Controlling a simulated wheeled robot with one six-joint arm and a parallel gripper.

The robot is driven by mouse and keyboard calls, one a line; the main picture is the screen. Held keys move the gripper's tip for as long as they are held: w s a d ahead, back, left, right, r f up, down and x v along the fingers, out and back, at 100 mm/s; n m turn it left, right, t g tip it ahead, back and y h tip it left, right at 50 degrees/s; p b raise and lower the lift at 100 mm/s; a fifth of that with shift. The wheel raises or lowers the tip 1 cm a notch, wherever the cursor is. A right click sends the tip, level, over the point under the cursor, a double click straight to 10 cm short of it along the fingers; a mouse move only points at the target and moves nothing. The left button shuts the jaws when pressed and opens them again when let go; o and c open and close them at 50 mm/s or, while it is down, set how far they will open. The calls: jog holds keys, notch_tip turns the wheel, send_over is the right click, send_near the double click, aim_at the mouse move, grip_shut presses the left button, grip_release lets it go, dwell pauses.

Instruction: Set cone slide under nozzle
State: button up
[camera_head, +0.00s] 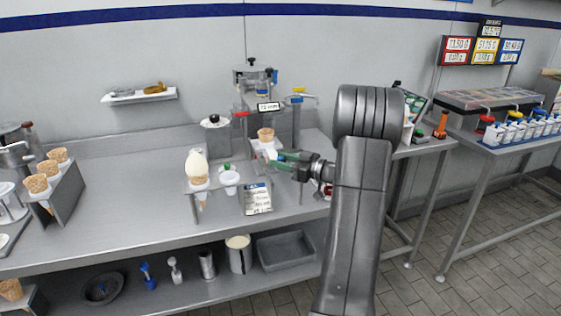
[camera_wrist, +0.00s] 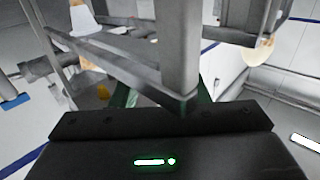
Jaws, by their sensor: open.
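A steel ice-cream machine (camera_head: 252,82) stands against the wall in the head view. An empty tan cone (camera_head: 265,134) sits upright in its front, below the head; I cannot make out the nozzle itself. A small white part (camera_head: 264,149), perhaps the cone slide, is under the cone, partly hidden. My gripper (camera_head: 281,160) is open at the machine's front, just below and right of the cone. In the wrist view, its green fingers (camera_wrist: 165,98) lie on either side of a grey metal frame (camera_wrist: 178,45). I cannot tell if they touch it.
A topped cone (camera_head: 197,167) stands in a holder left of the machine, beside a white cup (camera_head: 230,179) and a printed card (camera_head: 257,198). A rack of cones (camera_head: 58,190) is at the far left. The counter (camera_head: 130,215) between is clear.

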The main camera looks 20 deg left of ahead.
jog(key=s+d+b, duration=0.2)
jog(key=d, duration=1.1)
jog(key=shift+s, duration=0.25)
jog(key=shift+a, duration=0.1)
